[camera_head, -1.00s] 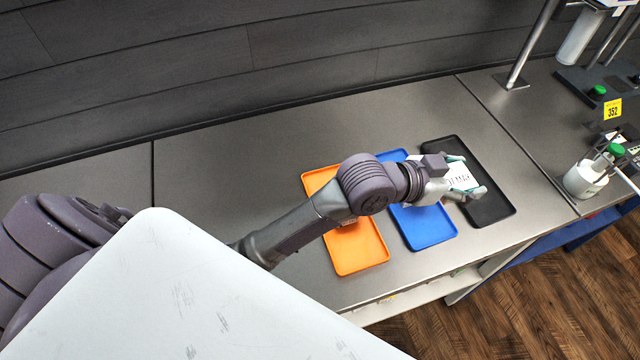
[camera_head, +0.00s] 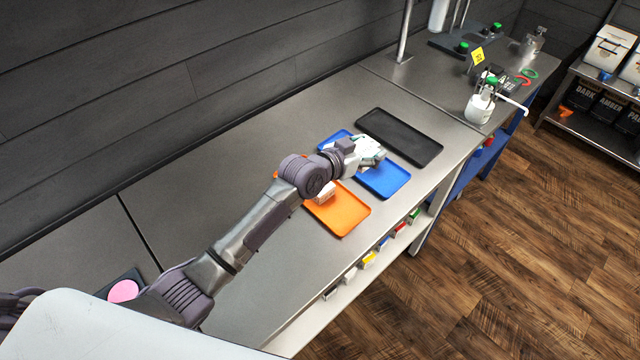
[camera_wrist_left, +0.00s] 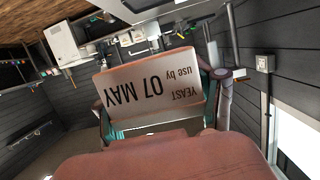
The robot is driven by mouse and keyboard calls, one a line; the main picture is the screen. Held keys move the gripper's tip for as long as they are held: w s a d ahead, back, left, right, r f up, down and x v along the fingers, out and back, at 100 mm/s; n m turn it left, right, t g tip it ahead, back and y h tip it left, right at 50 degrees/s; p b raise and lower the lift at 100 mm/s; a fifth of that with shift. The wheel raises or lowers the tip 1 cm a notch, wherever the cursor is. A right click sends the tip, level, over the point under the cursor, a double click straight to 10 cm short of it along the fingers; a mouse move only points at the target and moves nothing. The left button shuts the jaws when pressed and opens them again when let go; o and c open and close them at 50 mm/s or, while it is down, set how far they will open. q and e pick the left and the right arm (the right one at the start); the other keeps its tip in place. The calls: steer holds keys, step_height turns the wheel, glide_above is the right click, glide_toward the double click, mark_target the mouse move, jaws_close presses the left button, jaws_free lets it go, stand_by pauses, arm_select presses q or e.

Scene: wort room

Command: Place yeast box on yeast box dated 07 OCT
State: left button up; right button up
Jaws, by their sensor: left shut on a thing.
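My left gripper (camera_head: 374,154) is shut on a white yeast box. In the left wrist view the box (camera_wrist_left: 152,88) fills the space between the fingers, and its label reads "YEAST use by 07 MAY", upside down. In the head view the gripper is over the far part of the blue tray (camera_head: 388,182) and largely hides the box. A small whitish box (camera_head: 325,193) is on the orange tray (camera_head: 345,218), partly behind my arm; its date cannot be read. No 07 OCT label is legible. My right gripper is not in view.
The black tray (camera_head: 400,136) beyond the blue one is empty. Bare grey counter (camera_head: 200,190) lies left of the trays. A white bottle (camera_head: 480,108) stands further right. Several coloured items (camera_head: 369,260) sit on the shelf below the front edge. A pink disc (camera_head: 123,291) is at lower left.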

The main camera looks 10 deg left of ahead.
arm_select(q)
steer(key=a+f+b, duration=0.2)
steer(key=a, duration=0.1)
steer(key=a+f+b, duration=0.2)
steer(key=a, duration=0.1)
steer(key=s+a+f+b, duration=0.1)
steer(key=a+f+b, duration=0.1)
steer(key=shift+a+f, duration=0.1)
steer(key=shift+a, duration=0.3)
steer(key=shift+s+a+b, duration=0.1)
steer(key=shift+a+b, duration=0.25)
step_height(320, 180, down, 4)
steer(key=b, duration=0.3)
steer(key=shift+f, duration=0.1)
steer(key=shift+b, duration=0.3)
steer(key=o, duration=1.3)
steer(key=shift+c, duration=0.2)
